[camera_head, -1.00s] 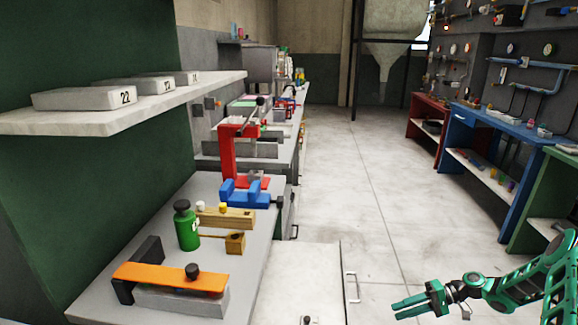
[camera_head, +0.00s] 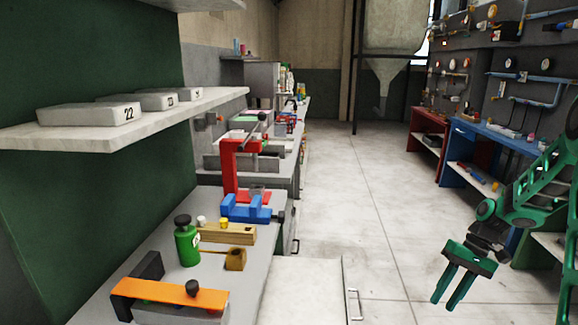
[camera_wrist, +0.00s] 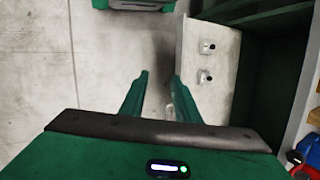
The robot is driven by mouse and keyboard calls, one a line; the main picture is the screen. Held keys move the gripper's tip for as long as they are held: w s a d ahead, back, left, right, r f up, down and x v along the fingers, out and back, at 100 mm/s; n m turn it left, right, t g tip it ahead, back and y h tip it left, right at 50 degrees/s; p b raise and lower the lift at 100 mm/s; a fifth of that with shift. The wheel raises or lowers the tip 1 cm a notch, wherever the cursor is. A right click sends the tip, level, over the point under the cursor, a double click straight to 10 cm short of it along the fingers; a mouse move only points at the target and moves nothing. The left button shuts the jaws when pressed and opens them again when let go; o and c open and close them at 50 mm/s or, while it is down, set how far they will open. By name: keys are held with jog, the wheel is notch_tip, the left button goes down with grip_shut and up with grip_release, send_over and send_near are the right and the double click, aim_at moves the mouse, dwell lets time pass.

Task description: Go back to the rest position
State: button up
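My gripper (camera_head: 455,287) is at the lower right of the head view, on the green arm. Its two fingers point down and are apart, with nothing between them. In the wrist view the fingers (camera_wrist: 159,95) also stand apart over the pale floor, with nothing held. The gripper is clear of the grey bench (camera_head: 245,290) on the left and of the shelving on the right.
The bench bears a green bottle (camera_head: 187,247), an orange bar (camera_head: 170,290), a blue vise (camera_head: 245,208) and a red press frame (camera_head: 229,170). A shelf with numbered grey blocks (camera_head: 90,114) overhangs it. Blue and red workbenches stand at right. The floor (camera_head: 345,200) between is clear.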

jog(key=s+r+m+h, duration=0.1)
jog(key=s+r, duration=0.4)
jog(key=s, duration=0.4)
jog(key=s+a+r+m+t+h, duration=0.1)
jog(key=s+r+m+h, duration=0.1)
jog(key=s+r, duration=0.3)
jog(key=s+r+m+t+h, duration=0.1)
jog(key=s+r, duration=0.4)
jog(key=s, duration=0.9)
jog(key=shift+a+r+h, duration=0.25)
jog(key=shift+r+h, duration=0.05)
jog(key=shift+r, duration=0.1)
jog(key=shift+w+a, duration=0.1)
jog(key=shift+a, duration=0.05)
